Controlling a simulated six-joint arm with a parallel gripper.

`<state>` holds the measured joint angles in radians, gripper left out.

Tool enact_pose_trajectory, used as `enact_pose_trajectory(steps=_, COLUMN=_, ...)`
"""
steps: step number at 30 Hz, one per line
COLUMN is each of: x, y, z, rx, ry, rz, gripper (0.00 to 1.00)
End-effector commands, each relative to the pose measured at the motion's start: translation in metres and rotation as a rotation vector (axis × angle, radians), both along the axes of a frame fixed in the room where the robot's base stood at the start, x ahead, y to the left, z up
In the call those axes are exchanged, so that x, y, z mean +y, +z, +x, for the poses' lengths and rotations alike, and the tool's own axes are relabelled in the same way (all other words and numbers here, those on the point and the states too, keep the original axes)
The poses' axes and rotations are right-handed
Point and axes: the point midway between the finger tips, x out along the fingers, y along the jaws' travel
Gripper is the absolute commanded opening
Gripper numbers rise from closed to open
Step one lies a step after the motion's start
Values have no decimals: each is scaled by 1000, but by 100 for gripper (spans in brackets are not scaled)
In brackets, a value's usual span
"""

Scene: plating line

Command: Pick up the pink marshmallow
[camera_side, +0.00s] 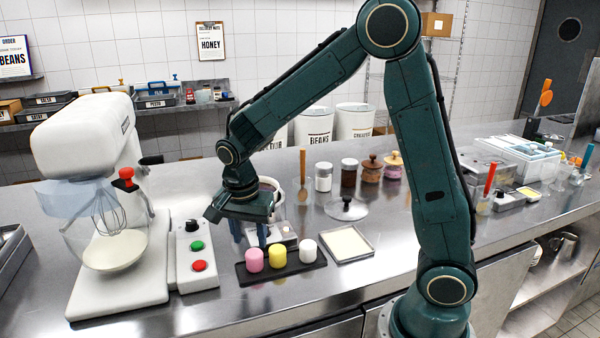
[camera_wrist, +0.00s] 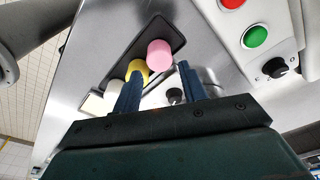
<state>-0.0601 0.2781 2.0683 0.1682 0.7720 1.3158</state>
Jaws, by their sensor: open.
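The pink marshmallow (camera_side: 254,260) stands upright at the left end of a dark tray (camera_side: 283,272) on the steel counter. A yellow marshmallow (camera_side: 278,255) and a white marshmallow (camera_side: 307,251) stand to its right on the same tray. My gripper (camera_side: 250,236) is open and empty, pointing down just above and behind the pink marshmallow. In the wrist view, the pink marshmallow (camera_wrist: 159,53) shows beyond and between the two blue fingers (camera_wrist: 158,82), apart from them. The left finger partly overlaps the yellow marshmallow (camera_wrist: 138,69). The white marshmallow (camera_wrist: 115,87) is farther left.
A control box (camera_side: 197,262) with green and red buttons and a stand mixer (camera_side: 108,200) stand left of the tray. A shallow cream-filled pan (camera_side: 348,244) lies to the right. A pot, a glass lid (camera_side: 346,209) and jars (camera_side: 348,174) stand behind. The counter in front is clear.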

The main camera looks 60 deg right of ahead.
Motion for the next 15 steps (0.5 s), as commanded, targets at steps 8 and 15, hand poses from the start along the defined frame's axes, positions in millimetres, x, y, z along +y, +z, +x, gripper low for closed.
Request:
enact_pose_trajectory(steps=8, x=-1, y=-11, z=0, rx=-1, ry=0, rz=1, gripper=42)
enact_pose_trajectory(steps=15, x=-3, y=-18, z=0, rx=2, ry=0, rz=1, gripper=42)
